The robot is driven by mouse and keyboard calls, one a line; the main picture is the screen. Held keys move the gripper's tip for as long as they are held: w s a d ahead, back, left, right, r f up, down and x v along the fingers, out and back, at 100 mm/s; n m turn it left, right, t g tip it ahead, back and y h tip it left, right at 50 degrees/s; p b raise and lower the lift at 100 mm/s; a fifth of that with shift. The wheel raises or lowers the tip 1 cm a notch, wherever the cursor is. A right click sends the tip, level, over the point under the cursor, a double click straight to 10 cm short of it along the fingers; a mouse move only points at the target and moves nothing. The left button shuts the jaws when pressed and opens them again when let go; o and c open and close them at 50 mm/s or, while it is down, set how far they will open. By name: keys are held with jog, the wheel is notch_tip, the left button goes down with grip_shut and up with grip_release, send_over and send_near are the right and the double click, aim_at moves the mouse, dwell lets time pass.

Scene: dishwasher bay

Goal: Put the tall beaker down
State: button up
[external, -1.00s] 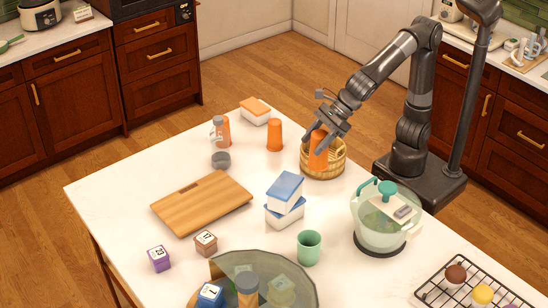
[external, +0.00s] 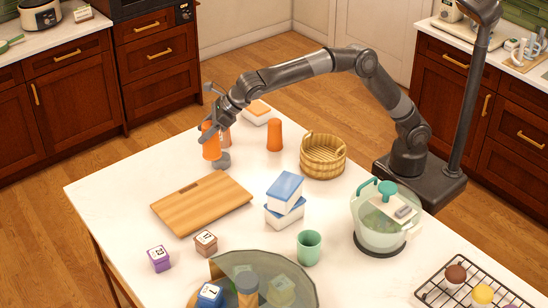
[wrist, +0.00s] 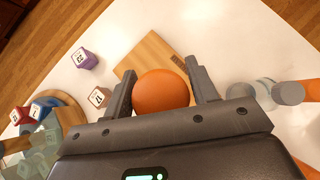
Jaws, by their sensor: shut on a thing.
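The tall beaker is an orange cup (external: 210,143), upright near the table's far-left edge. My gripper (external: 212,124) is shut around its upper part. In the wrist view the beaker (wrist: 160,91) shows as a round orange top between the two fingers (wrist: 162,86).
The wooden board (external: 201,204) lies just in front. The wicker basket (external: 323,160) is empty. Bare white table lies left of the board.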

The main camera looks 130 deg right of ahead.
jog(key=d+f, duration=0.3)
jog(key=f, duration=1.2)
jog(key=shift+w+d+f, duration=0.2)
jog(key=shift+d+f, duration=0.1)
jog(key=shift+d, duration=0.05)
jog(key=shift+f, duration=0.1)
jog(key=shift+f, duration=0.15)
jog(key=o, duration=1)
